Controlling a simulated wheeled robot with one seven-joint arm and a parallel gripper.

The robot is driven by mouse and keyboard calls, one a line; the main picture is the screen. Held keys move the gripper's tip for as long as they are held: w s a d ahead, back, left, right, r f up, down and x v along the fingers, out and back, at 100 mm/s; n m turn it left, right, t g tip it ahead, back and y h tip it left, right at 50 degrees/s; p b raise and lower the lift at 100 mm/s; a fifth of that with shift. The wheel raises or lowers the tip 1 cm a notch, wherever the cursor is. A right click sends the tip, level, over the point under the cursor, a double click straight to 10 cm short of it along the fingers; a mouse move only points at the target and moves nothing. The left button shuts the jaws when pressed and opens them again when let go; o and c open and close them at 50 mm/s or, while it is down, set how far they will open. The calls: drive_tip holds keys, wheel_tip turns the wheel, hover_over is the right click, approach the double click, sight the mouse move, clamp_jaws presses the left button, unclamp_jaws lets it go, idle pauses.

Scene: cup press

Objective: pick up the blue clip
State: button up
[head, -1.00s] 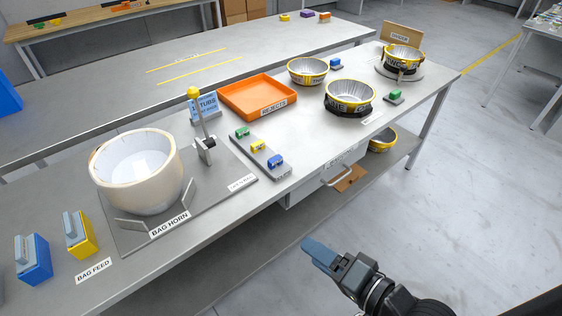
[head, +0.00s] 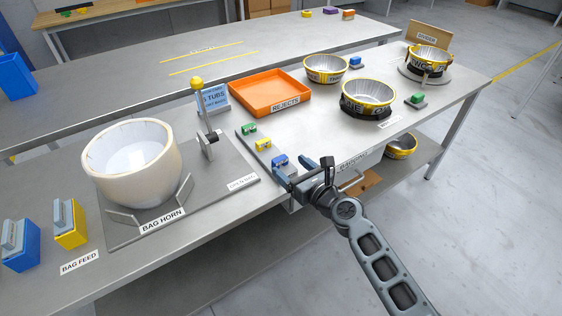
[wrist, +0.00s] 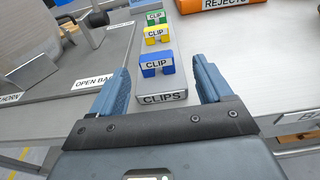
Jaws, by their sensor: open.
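The blue clip (head: 280,161) stands at the near end of the grey clip rack, with the yellow clip (head: 264,144) and green clip (head: 249,129) behind it in a row. In the wrist view the blue clip (wrist: 156,63) is upright, labelled CLIP, just beyond and between my fingertips. My gripper (wrist: 162,80) is open and empty, with one blue finger on each side of the rack's near end. In the head view my gripper (head: 285,180) is at the table's front edge, close to the blue clip and partly covering the rack's near end.
The clip rack (wrist: 160,97) is labelled CLIPS. The bag horn's base plate (head: 222,164) lies to its left. An orange REJECTS tray (head: 270,92) is behind it. Bare table lies right of the rack.

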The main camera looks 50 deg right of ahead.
sight(282, 162)
drive_tip(key=shift+a+x, duration=0.1)
drive_tip(key=shift+x, duration=1.3)
drive_tip(key=shift+a+x, duration=0.15)
drive_tip(key=shift+x, duration=1.2)
drive_tip(key=shift+c, duration=0.4)
drive_tip(key=c, duration=0.9)
drive_tip(key=shift+r, duration=0.1)
drive_tip(key=shift+c, duration=0.2)
